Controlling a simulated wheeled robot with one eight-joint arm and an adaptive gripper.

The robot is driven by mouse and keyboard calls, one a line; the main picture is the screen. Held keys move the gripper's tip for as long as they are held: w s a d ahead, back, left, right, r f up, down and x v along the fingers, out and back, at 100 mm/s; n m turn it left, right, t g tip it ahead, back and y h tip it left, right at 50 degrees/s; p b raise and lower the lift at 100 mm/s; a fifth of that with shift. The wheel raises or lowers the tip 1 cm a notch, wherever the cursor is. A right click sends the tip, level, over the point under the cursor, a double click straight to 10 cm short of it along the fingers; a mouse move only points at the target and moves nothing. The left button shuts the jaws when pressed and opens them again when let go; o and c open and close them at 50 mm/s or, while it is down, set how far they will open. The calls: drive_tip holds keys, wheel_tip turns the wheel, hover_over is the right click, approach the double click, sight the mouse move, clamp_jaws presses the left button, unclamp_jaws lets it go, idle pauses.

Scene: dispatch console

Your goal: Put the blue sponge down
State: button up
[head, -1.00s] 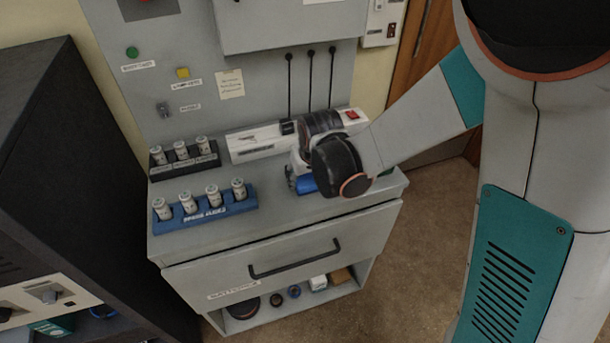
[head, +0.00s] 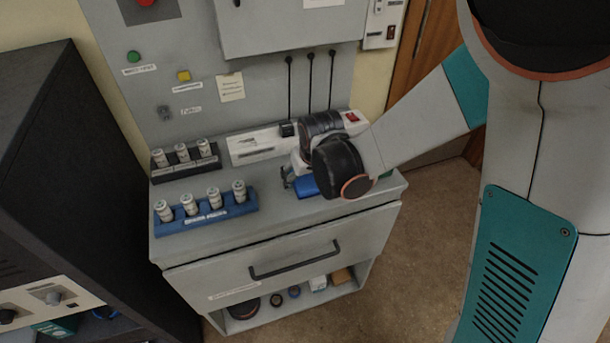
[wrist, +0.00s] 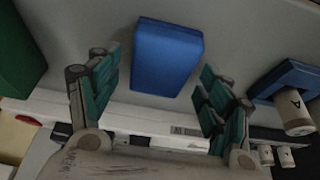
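The blue sponge (wrist: 167,58) lies flat on the grey counter top, seen in the wrist view between and just beyond my gripper's fingertips. In the head view the sponge (head: 306,187) shows partly, with my wrist hiding the rest. My gripper (wrist: 155,85) is open, its two teal-padded fingers spread wide on either side of the sponge. Clear gaps show between each finger and the sponge, so neither appears to touch it. In the head view my gripper (head: 290,178) is low over the counter and mostly hidden by my arm.
A blue rack (head: 220,214) with several white canisters stands left of the sponge, with a black rack (head: 186,170) behind it. A white device (head: 258,146) lies along the back panel. A green block (wrist: 18,55) sits on the sponge's other side. Bare counter (head: 262,212) lies in front.

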drive_tip(key=p+v, duration=0.7)
drive_tip(key=v, duration=0.6)
drive_tip(key=shift+d+p, duration=0.2)
drive_tip(key=shift+p, duration=0.1)
drive_tip(key=shift+w, duration=0.1)
drive_tip(key=s+d+r+m+t+h+b, duration=0.1)
drive_tip(key=s+d+r+m+t+b, duration=0.2)
drive_tip(key=s+d+b, duration=0.6)
drive_tip(key=s+d+r, duration=0.2)
drive_tip(key=s+d, duration=0.4)
drive_tip(key=shift+s, duration=0.4)
